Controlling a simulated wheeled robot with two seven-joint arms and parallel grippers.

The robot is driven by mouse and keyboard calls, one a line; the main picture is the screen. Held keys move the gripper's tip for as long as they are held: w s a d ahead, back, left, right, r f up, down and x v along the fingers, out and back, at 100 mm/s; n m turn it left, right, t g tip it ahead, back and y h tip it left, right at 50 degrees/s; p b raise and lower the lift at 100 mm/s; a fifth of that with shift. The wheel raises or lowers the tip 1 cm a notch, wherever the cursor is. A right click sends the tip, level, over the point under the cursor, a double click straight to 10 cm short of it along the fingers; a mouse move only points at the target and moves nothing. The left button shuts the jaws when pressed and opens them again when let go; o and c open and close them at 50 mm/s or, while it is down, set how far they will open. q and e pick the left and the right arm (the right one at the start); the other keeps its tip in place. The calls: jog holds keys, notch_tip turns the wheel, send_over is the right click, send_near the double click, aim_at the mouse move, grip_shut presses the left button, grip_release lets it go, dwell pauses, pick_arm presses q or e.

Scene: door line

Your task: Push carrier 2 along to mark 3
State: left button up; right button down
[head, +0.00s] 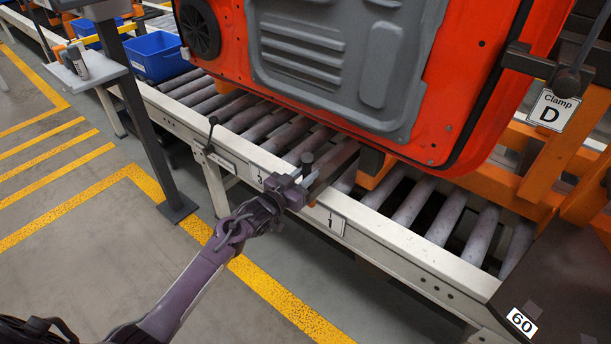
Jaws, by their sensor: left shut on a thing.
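An orange carrier (372,170) rides on the roller conveyor and bears a large orange-red door (460,75) with a grey inner panel. I read no carrier number on it. My left gripper (303,186) is at the conveyor's near rail, shut on a dark upright handle (307,160) beside the carrier; the jaws hide much of the grip. A plate reading 1 (336,222) is on the rail just right of the gripper. A plate reading 3 (260,178) is on the rail to its left. My right gripper is not in view.
The rollers (240,110) left of the carrier look clear. A small black lever (212,124) stands on the rail there. Blue bins (155,55) and a grey post (130,95) are at upper left. A Clamp D sign (552,108) hangs at right.

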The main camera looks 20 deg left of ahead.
pick_arm(q)
jog(key=shift+f, duration=0.2)
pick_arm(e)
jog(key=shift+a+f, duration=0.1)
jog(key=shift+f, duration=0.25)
